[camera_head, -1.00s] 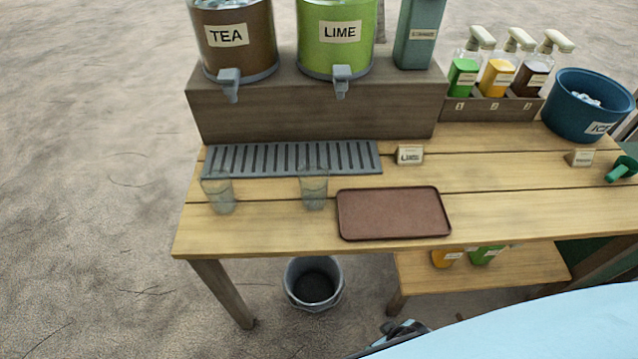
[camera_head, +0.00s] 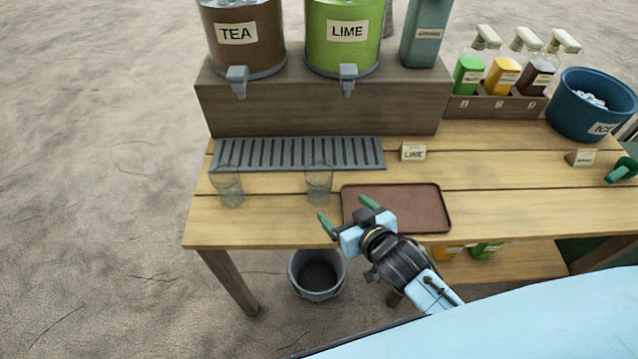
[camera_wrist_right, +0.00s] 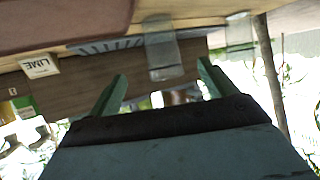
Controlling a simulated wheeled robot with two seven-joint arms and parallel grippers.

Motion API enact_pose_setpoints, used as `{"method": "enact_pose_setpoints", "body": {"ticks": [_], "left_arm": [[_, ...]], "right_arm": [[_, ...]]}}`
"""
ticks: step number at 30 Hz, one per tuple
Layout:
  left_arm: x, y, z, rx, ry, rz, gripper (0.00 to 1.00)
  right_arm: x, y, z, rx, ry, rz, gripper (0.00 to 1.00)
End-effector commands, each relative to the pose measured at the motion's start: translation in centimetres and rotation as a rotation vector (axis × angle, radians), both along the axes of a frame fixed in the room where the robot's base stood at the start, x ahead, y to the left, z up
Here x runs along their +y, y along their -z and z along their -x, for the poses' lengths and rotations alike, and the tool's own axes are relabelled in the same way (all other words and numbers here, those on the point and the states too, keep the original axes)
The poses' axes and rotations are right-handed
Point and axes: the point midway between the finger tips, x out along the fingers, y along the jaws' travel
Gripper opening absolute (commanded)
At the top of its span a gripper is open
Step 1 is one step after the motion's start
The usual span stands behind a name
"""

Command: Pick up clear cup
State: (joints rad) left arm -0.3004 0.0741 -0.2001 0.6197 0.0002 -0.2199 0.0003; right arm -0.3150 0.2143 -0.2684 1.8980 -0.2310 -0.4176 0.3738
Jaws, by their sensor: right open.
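Two clear cups stand upright on the wooden table (camera_head: 480,215). One clear cup (camera_head: 318,184) stands left of the brown tray, near the front of the slatted drip grate. The other clear cup (camera_head: 228,186) stands further left. My right gripper (camera_head: 345,212) is open and empty at the table's front edge, over the tray's front left corner in the picture and short of the nearer cup. In the right wrist view, the cups (camera_wrist_right: 162,52) and (camera_wrist_right: 239,34) show beyond the open green fingers (camera_wrist_right: 160,88). My left gripper is not in view.
The brown tray (camera_head: 420,205) lies right of the cups. Behind them are the drip grate (camera_head: 300,153), a LIME card (camera_head: 413,152) and TEA (camera_head: 238,40) and LIME (camera_head: 343,40) dispensers on a wooden riser. A bucket (camera_head: 318,275) stands on the ground below.

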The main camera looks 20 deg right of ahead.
Motion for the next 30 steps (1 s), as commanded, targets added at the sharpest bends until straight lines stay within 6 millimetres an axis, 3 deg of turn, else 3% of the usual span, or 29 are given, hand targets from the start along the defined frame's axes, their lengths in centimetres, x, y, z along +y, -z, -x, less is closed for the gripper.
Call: {"method": "enact_pose_setpoints", "body": {"ticks": [5,15,23,30], "left_arm": [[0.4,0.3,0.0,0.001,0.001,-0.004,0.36],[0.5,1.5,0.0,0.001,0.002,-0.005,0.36],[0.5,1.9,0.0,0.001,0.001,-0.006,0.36],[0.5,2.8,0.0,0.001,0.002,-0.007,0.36]], "right_arm": [[0.5,0.5,-1.8,-0.038,-0.018,-0.011,0.83],[1.5,2.9,-7.1,-0.035,-0.016,-0.01,0.83],[1.8,3.6,-8.8,-0.034,-0.016,-0.011,0.83],[2.2,5.0,-11.9,-0.033,-0.016,-0.012,0.83]]}}
